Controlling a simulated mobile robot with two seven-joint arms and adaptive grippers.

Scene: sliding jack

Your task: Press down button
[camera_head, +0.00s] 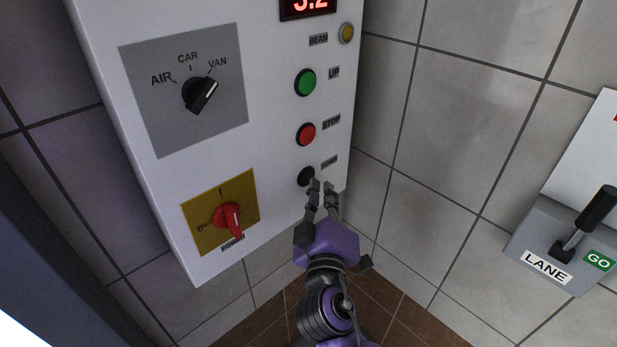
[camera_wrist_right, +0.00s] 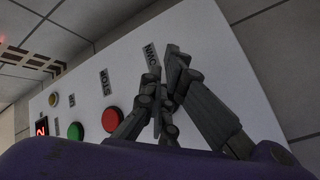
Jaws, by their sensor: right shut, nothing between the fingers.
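The black down button (camera_head: 306,176) is the lowest of a column of round buttons on the white control panel (camera_head: 270,130). Its small label (camera_head: 329,162) sits up and to its right. My right gripper (camera_head: 322,183) is shut and empty, with its fingertips at the down button and overlapping its right edge in the head view. I cannot tell whether they touch it. In the right wrist view the closed fingers (camera_wrist_right: 172,62) reach over the panel beside the down label (camera_wrist_right: 151,56) and hide the button. My left gripper is not in view.
Above the down button are the red stop button (camera_head: 306,134), the green up button (camera_head: 305,82) and a yellow beam lamp (camera_head: 347,33). A red power switch (camera_head: 229,217) and a black selector knob (camera_head: 200,95) are left. A lane lever box (camera_head: 570,250) stands at right.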

